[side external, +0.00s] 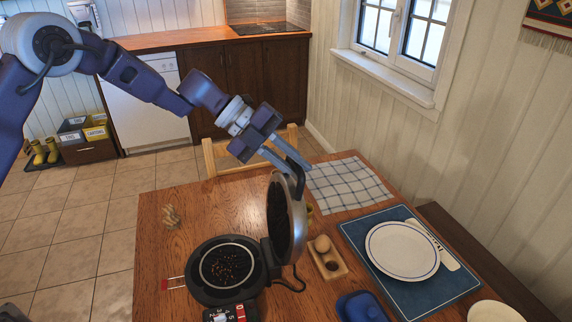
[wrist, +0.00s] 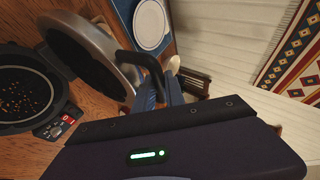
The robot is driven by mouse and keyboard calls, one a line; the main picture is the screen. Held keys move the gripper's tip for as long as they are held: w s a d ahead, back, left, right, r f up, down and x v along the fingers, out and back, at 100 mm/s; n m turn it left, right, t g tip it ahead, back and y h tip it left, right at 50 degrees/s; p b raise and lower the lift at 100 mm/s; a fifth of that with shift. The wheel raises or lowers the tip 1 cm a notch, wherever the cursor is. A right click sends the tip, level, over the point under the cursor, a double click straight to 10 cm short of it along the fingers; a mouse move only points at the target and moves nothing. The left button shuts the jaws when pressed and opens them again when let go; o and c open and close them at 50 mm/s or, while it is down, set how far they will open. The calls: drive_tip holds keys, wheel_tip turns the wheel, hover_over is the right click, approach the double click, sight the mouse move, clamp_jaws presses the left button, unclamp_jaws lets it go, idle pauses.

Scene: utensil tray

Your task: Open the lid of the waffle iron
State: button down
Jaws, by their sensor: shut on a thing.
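The waffle iron stands on the wooden table, its dark round base (side external: 205,282) with a speckled plate facing up. Its lid (side external: 299,225) is raised, standing roughly upright at the base's right side in the side view. The wrist view shows the lid (wrist: 88,45) and the base (wrist: 22,122) apart. My gripper (side external: 298,166) is at the top of the lid, shut on its black handle (wrist: 150,64). The fingers partly hide the handle in both views.
A wooden holder (side external: 334,270) with a brown egg and a blue dish (side external: 360,308) stand right of the lid. A white plate (side external: 402,250) lies on a blue mat (side external: 360,237). A checkered cloth (side external: 347,184) lies behind. The table's left part is mostly clear.

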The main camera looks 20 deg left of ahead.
idle(0.3)
drive_tip(key=c, duration=1.4)
unclamp_jaws()
drive_tip(key=v, duration=0.7)
drive_tip(key=shift+a, duration=0.1)
